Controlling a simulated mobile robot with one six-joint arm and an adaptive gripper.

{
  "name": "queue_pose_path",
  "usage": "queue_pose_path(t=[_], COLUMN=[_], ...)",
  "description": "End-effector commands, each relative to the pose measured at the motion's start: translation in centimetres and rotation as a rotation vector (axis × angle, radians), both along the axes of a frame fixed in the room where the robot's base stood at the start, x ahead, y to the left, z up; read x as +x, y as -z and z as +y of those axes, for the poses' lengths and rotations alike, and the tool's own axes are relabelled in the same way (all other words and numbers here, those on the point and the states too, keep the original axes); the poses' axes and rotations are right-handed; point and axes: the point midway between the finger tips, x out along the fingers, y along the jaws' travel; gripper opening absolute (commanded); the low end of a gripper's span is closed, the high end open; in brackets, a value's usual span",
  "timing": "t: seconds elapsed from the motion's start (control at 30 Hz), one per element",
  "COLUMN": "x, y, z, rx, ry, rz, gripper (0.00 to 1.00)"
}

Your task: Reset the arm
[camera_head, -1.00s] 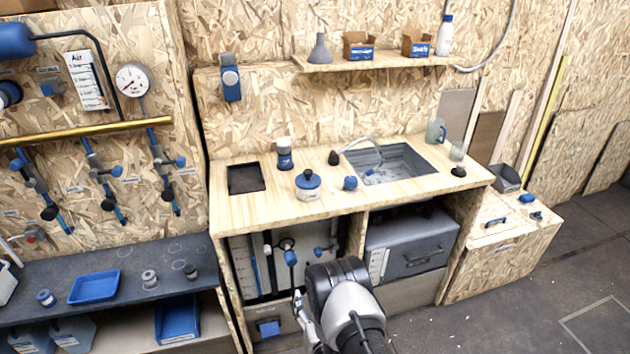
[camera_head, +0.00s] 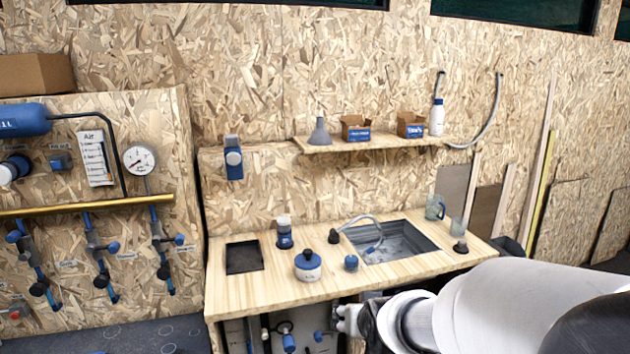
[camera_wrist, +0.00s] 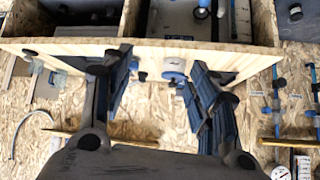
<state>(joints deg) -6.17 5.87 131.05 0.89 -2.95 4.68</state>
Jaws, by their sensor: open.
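My gripper (camera_wrist: 160,82) shows large in the wrist view, its two dark fingers spread apart with nothing between them. In the head view my gripper (camera_head: 347,320) is at the bottom, just in front of the wooden counter's (camera_head: 225,302) front edge, partly hidden by my own arm. My white and black arm (camera_head: 490,305) reaches in from the lower right and covers the right part of the cabinet below the counter. The wrist view is upside down, with the counter edge (camera_wrist: 60,45) across its upper part.
A shelf (camera_head: 375,143) hangs above. Left stands a panel with a brass pipe (camera_head: 75,206) and a gauge (camera_head: 140,159). The air above the counter is free.

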Motion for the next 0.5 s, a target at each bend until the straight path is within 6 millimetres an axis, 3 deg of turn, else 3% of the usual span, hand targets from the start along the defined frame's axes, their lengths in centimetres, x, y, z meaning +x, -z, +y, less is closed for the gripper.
queue_pose_path(t=[0.03,0.2,0.4,0.5], x=[-2.1,-10.2,-20.3,-24.3], y=[-1.8,-4.7,-6.1,-6.1], z=[-0.7,-2.8,-4.6,-5.0], rx=[-0.007,-0.035,-0.062,-0.069], ry=[0.005,0.013,0.022,0.026], rz=[0.021,0.137,0.269,0.323], gripper=[0.54,0.54,0.54,0.54])
